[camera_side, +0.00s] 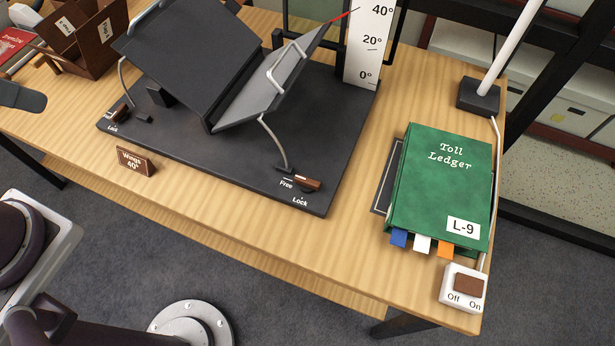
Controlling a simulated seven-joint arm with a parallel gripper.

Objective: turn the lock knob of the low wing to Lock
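A black book cradle (255,165) stands on the table with two wings. The left wing (185,60) is a broad dark panel; the right wing (262,90) is grey with a wire handle and slopes up to the right. I cannot tell surely which wing is lower. The right lock knob (307,183) is brown, at the base's front right, beside the labels Free and Lock; its exact setting is unclear. The left lock knob (120,111) is brown, small, near a Lock label at the left corner.
A white scale (369,40) stands behind the right wing, a red pointer tip near its 40° mark. A placard (136,161) reads Wings 40°. A green Toll Ledger (440,185), a switch (462,286) and a lamp base (478,97) stand right. Brown boxes (88,40) stand back left.

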